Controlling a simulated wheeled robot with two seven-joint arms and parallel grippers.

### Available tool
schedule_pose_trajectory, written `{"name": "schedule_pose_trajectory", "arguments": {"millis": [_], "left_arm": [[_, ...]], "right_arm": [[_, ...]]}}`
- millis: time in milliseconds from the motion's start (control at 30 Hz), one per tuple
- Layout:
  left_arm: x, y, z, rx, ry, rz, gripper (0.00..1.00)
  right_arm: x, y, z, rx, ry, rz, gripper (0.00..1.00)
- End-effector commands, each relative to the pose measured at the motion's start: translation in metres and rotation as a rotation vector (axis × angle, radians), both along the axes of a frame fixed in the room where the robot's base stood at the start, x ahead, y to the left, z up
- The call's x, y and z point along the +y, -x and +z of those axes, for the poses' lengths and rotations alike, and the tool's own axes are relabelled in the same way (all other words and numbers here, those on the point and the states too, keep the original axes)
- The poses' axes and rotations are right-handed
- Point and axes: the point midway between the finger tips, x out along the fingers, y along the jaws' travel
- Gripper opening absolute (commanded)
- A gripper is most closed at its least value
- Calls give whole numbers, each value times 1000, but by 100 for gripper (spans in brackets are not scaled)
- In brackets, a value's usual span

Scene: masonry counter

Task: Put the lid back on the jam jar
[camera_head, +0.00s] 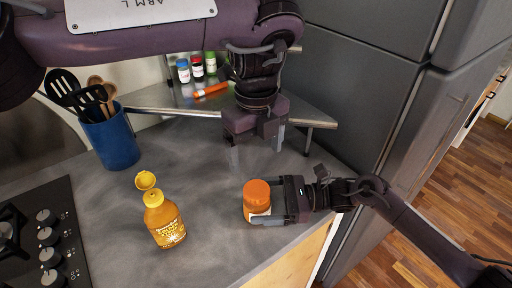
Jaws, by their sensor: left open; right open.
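The jam jar (258,209) stands upright on the grey counter, with a pale label low on its side. An orange lid (257,188) sits on top of it and looks level; whether it is fully seated I cannot tell. My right gripper (268,212) is open at the jar's right side, with one finger reaching across its lower front. The far finger is hidden. My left gripper (256,154) is open and empty, pointing down above the counter behind the jar, apart from the lid.
A yellow squeeze bottle (163,222) with its flipped cap stands left of the jar. A blue utensil pot (112,139) and a stove (40,240) are farther left. A corner shelf (160,98) holds small spice jars. The counter's edge is close on the right.

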Motion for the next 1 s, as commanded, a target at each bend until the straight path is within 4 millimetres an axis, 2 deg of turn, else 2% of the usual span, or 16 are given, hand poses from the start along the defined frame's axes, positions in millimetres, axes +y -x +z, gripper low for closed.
{"name": "schedule_pose_trajectory", "arguments": {"millis": [33,100,300,1000], "left_arm": [[0,0,-9,0,0,0,81],[0,0,-14,0,0,0,81],[0,0,-21,0,0,0,81],[0,0,-21,0,0,-1,81]], "right_arm": [[-10,-1,-6,-1,4,-2,87],[-22,-1,-5,-1,4,-2,87],[-42,-2,-2,0,1,0,87],[-44,-2,0,1,0,0,87]]}}
